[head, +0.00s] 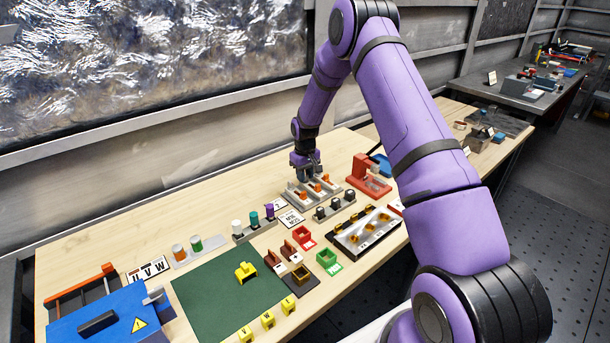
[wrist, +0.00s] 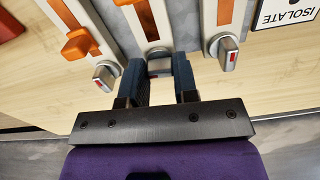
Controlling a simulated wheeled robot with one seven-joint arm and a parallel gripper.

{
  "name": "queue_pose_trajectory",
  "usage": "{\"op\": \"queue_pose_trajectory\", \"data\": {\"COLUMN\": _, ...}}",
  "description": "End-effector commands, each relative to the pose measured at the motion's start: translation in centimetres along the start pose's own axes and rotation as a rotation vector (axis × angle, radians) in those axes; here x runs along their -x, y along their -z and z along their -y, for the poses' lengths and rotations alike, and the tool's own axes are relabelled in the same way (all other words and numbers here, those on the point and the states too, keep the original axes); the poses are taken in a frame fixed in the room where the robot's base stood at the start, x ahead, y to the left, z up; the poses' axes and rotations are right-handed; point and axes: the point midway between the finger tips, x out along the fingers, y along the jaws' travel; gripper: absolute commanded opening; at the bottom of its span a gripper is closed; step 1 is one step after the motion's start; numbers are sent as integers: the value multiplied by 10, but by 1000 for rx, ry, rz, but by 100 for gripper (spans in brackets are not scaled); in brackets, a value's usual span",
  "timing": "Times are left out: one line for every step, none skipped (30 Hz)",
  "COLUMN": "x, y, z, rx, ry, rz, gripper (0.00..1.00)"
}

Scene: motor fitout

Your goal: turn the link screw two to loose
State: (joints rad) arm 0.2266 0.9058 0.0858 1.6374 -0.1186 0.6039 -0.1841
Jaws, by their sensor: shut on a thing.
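The link block (head: 318,194) is a grey fixture with three orange links on the wooden bench, below my gripper (head: 308,172) in the head view. In the wrist view, my gripper (wrist: 160,82) is shut on the middle link screw (wrist: 160,66), a grey knob between the two dark fingers. The fingers hide its sides and any mark on it. The left screw (wrist: 104,75) and the right screw (wrist: 226,50) stand free, each with a red mark. An orange link (wrist: 146,19) runs along the rail above the gripped screw.
A white "ISOLATE" card (wrist: 288,14) lies beside the block. A red fixture (head: 369,178) stands right of the block. Dark knobs on a grey strip (head: 335,208) stand in front. Bare wood (head: 215,202) lies to the left.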

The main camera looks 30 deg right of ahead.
Motion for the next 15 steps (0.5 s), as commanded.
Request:
{"op": "queue_pose_trajectory", "data": {"x": 1, "y": 1, "z": -1, "rx": 21, "ry": -1, "rz": -3, "gripper": 4}}
{"op": "queue_pose_trajectory", "data": {"x": 1, "y": 1, "z": -1, "rx": 33, "ry": -1, "rz": -3, "gripper": 4}}
{"op": "queue_pose_trajectory", "data": {"x": 1, "y": 1, "z": 0, "rx": 46, "ry": -1, "rz": -3, "gripper": 4}}
{"op": "queue_pose_trajectory", "data": {"x": 1, "y": 1, "z": 0, "rx": 56, "ry": -1, "rz": -2, "gripper": 4}}
{"op": "queue_pose_trajectory", "data": {"x": 1, "y": 1, "z": 0, "rx": 64, "ry": -1, "rz": -2, "gripper": 4}}
{"op": "queue_pose_trajectory", "data": {"x": 1, "y": 1, "z": 0, "rx": 73, "ry": -1, "rz": -2, "gripper": 4}}
{"op": "queue_pose_trajectory", "data": {"x": 1, "y": 1, "z": 0, "rx": 78, "ry": -1, "rz": -2, "gripper": 4}}
{"op": "queue_pose_trajectory", "data": {"x": 1, "y": 1, "z": 0, "rx": 84, "ry": -1, "rz": -2, "gripper": 4}}
{"op": "queue_pose_trajectory", "data": {"x": 1, "y": 1, "z": 0, "rx": 89, "ry": -1, "rz": -2, "gripper": 4}}
{"op": "queue_pose_trajectory", "data": {"x": 1, "y": 1, "z": 0, "rx": 93, "ry": -1, "rz": -3, "gripper": 4}}
{"op": "queue_pose_trajectory", "data": {"x": 1, "y": 1, "z": 0, "rx": 96, "ry": -1, "rz": -2, "gripper": 4}}
{"op": "queue_pose_trajectory", "data": {"x": 1, "y": 1, "z": 0, "rx": 99, "ry": -1, "rz": -3, "gripper": 4}}
{"op": "queue_pose_trajectory", "data": {"x": 1, "y": 1, "z": 0, "rx": 100, "ry": -1, "rz": -3, "gripper": 4}}
{"op": "queue_pose_trajectory", "data": {"x": 1, "y": 1, "z": 0, "rx": 101, "ry": -1, "rz": -3, "gripper": 4}}
{"op": "queue_pose_trajectory", "data": {"x": 1, "y": 1, "z": 0, "rx": 101, "ry": -1, "rz": -2, "gripper": 4}}
